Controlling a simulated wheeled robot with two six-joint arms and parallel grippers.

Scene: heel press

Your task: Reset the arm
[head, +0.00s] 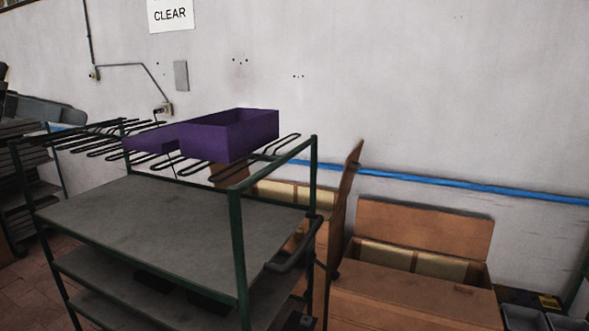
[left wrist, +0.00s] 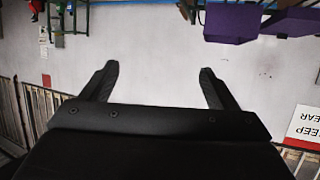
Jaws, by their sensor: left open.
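My left gripper (left wrist: 156,82) shows in the left wrist view with its two black fingers wide apart. Nothing is between the fingers; behind them is the bare pale wall. I cannot make out either gripper in the head view. My right gripper is not in view. The left wrist picture is upside down, with the wall sign (left wrist: 308,126) inverted at the right.
A green-framed cart (head: 238,240) with grey shelves (head: 150,215) stands in front. A purple box (head: 228,137) sits on its wire top, and purple also shows in the left wrist view (left wrist: 232,22). Open cardboard boxes (head: 415,300) stand at the right by the wall.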

